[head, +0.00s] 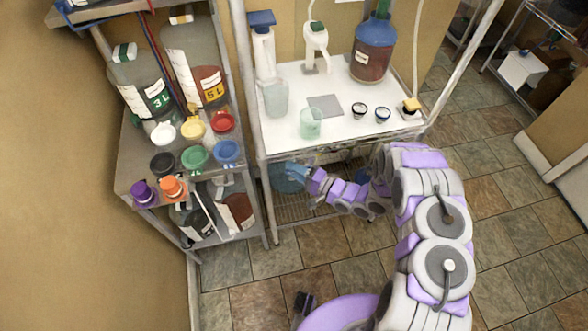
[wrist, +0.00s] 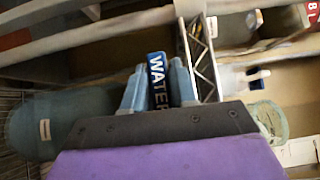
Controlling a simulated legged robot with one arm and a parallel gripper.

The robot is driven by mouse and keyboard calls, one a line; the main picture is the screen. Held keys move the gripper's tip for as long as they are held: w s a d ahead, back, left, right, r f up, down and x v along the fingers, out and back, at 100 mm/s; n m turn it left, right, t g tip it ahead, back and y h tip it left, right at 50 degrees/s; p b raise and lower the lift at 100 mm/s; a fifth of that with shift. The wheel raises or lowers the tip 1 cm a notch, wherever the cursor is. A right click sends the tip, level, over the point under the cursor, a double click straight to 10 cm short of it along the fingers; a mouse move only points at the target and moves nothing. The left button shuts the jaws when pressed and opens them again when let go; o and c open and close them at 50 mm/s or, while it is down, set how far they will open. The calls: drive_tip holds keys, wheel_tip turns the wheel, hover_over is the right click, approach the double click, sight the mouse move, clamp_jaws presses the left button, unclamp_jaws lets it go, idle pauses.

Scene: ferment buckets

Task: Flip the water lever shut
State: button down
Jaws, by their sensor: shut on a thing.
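The water lever (wrist: 157,72) is a dark blue bar with white letters reading WATER. In the wrist view it stands upright between the two light blue fingers of my gripper (wrist: 157,88), which is shut on it. In the head view my gripper (head: 296,169) reaches in below the front edge of the white table. The lever cannot be made out there, and its base is hidden in the wrist view.
Above my gripper, the white table (head: 350,115) holds cups, a scale-like grey square (head: 324,106) and a large blue-topped jug (head: 373,50). A shelf of jars and coloured lids (head: 195,157) stands at left. A bluish rounded vessel (wrist: 50,125) is left in the wrist view.

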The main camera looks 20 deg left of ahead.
drive_tip(key=shift+s+f, duration=0.1)
drive_tip(key=shift+f, duration=0.05)
drive_tip(key=c, duration=1.2)
unclamp_jaws()
drive_tip(key=shift+o, duration=1)
